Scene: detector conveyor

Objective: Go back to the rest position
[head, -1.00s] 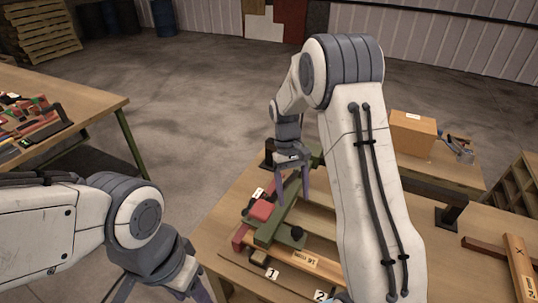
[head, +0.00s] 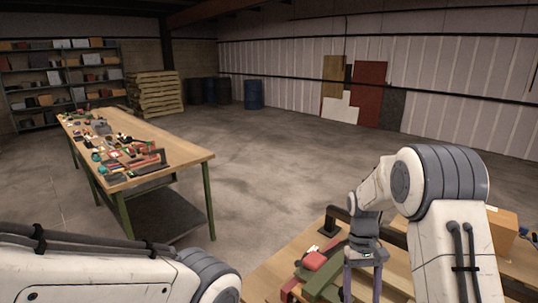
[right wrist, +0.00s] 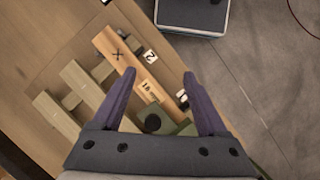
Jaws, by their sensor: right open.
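My right gripper (head: 362,283) hangs fingers down over the right workbench, beside the red block and green pieces in the head view. In the right wrist view my right gripper (right wrist: 146,58) is open, with nothing between its two purple fingers. Below it are an orange-brown wooden bar (right wrist: 128,68) with an X and a label, and green pieces (right wrist: 165,123). I cannot tell their distance from the fingers. My left arm crosses the lower left of the head view; its gripper is out of frame.
The right workbench (head: 270,278) holds a red block (head: 314,261) and a cardboard box (head: 495,228). A long table (head: 190,150) with many small parts stands at left. Open concrete floor lies between them. Shelves, pallets (head: 155,95) and blue barrels (head: 254,95) stand far back.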

